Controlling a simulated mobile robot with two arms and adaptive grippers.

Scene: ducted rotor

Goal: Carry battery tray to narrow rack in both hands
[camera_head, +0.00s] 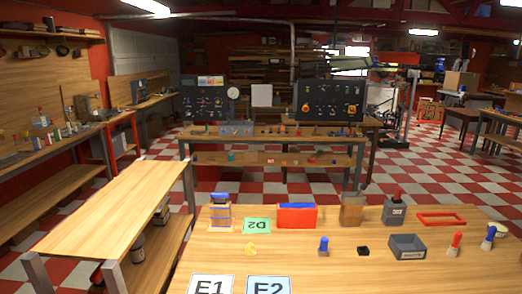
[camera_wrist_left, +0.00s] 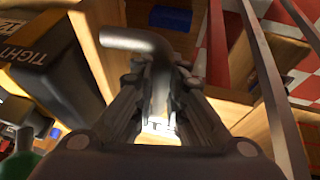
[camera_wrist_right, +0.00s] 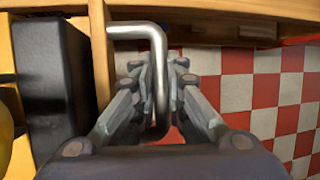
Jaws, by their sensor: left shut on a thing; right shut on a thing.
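The battery tray shows only in part in the wrist views. In the right wrist view its wooden side wall (camera_wrist_right: 98,50) carries a bent metal handle (camera_wrist_right: 157,45), with a black block (camera_wrist_right: 50,80) beyond the wall. My right gripper (camera_wrist_right: 157,72) is shut on this handle. In the left wrist view my left gripper (camera_wrist_left: 160,78) is shut on a similar metal handle (camera_wrist_left: 130,40), beside a wooden wall (camera_wrist_left: 88,40) and a black block lettered TIGHT (camera_wrist_left: 35,55). The head view shows neither gripper nor the tray. I cannot tell which furniture is the narrow rack.
In the head view a wooden table (camera_head: 215,255) ahead holds cards, a red box (camera_head: 297,216), a grey bin (camera_head: 407,247) and small parts. A bare wooden bench (camera_head: 110,205) stands left. A workbench with panels (camera_head: 327,100) stands behind. Checkered floor (camera_head: 280,188) lies between.

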